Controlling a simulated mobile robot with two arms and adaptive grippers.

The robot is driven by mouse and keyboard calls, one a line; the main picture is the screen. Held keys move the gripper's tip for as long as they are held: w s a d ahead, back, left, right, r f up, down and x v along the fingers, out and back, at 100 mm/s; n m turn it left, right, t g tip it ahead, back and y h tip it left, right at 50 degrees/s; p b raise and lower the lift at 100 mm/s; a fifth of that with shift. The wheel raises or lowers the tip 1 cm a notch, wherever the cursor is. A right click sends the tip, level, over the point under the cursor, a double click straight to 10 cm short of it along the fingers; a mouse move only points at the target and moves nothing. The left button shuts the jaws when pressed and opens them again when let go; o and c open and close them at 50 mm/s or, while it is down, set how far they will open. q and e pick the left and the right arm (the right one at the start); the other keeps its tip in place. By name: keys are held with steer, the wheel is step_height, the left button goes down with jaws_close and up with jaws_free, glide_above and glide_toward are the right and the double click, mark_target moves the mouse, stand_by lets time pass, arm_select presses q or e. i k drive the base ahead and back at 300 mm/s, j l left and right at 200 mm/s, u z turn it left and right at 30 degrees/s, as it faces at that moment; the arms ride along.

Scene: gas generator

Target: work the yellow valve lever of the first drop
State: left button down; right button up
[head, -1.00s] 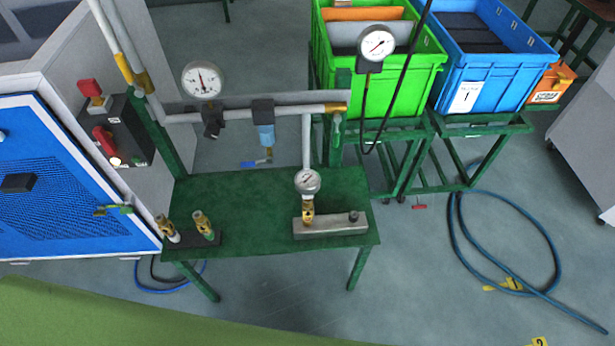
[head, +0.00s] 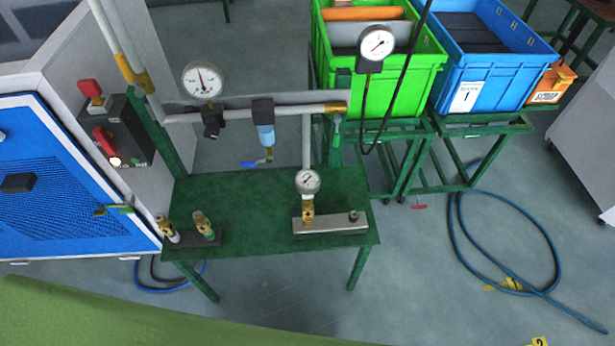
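I cannot make out a clearly yellow valve lever in the head view. A blue lever (head: 250,163) sits under the blue-bowled filter (head: 265,133) on this pipe. A green lever (head: 337,123) hangs by the brass fitting (head: 336,107) at its right end. The vertical drop pipe (head: 307,145) goes down behind a small gauge (head: 308,181) to a brass fitting (head: 308,208) on a metal block (head: 335,226). Neither gripper is in view.
The green bench (head: 255,190) has two brass fittings (head: 203,222) at its front left. A blue-doored cabinet (head: 60,215) stands left. Green (head: 390,100) and blue (head: 500,75) crates stand right. A blue hose (head: 535,230) lies on the floor.

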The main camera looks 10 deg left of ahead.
mark_target(129, 75)
steer(key=u, duration=1.25)
steer(key=j+u, duration=0.1)
steer(key=j, duration=0.3)
